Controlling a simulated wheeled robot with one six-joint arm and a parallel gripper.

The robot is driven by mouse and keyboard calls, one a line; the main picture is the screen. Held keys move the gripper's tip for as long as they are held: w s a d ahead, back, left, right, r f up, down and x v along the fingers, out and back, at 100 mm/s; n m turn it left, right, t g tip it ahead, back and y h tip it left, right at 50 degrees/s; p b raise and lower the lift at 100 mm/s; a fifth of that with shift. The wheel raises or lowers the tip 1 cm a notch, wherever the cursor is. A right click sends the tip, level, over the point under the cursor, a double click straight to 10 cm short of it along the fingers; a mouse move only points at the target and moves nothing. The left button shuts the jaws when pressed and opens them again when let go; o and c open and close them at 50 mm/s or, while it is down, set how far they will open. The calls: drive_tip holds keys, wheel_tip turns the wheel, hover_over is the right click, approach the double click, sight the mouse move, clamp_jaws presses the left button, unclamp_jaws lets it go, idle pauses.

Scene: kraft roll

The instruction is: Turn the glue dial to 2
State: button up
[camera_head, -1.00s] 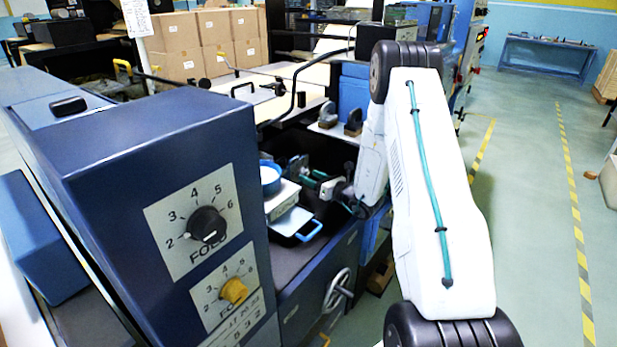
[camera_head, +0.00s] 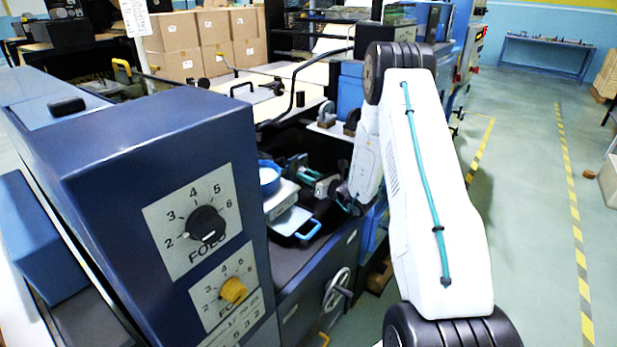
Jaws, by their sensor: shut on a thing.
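My gripper (camera_head: 300,168), with teal parts, is inside the dark recess of the blue machine, beyond the front cabinet. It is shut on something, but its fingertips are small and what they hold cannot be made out. No dial readable as the glue dial shows. On the cabinet front, a black dial (camera_head: 206,224) sits on a white plate numbered 2 to 6 and marked FOLD. Below it is a yellow dial (camera_head: 233,290) on a similar plate, its label hard to read. My gripper is apart from both dials.
A blue round dish (camera_head: 269,180) on a pale stand and a blue-handled tray (camera_head: 292,222) lie close to my gripper. A handwheel (camera_head: 337,290) juts from the machine's side. Cartons (camera_head: 205,40) stand behind.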

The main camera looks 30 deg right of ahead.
drive_tip(key=n+y, duration=0.1)
drive_tip(key=n, duration=0.9)
drive_tip(key=n+y, duration=0.1)
drive_tip(key=n, duration=2)
drive_tip(key=shift+d+f+g+y, duration=0.1)
drive_tip(key=shift+d+g+y, duration=0.1)
drive_tip(key=shift+g+y, duration=0.15)
drive_tip(key=o, duration=1)
drive_tip(key=shift+w, duration=0.1)
drive_tip(key=shift+c, duration=0.2)
drive_tip(key=v, duration=0.8)
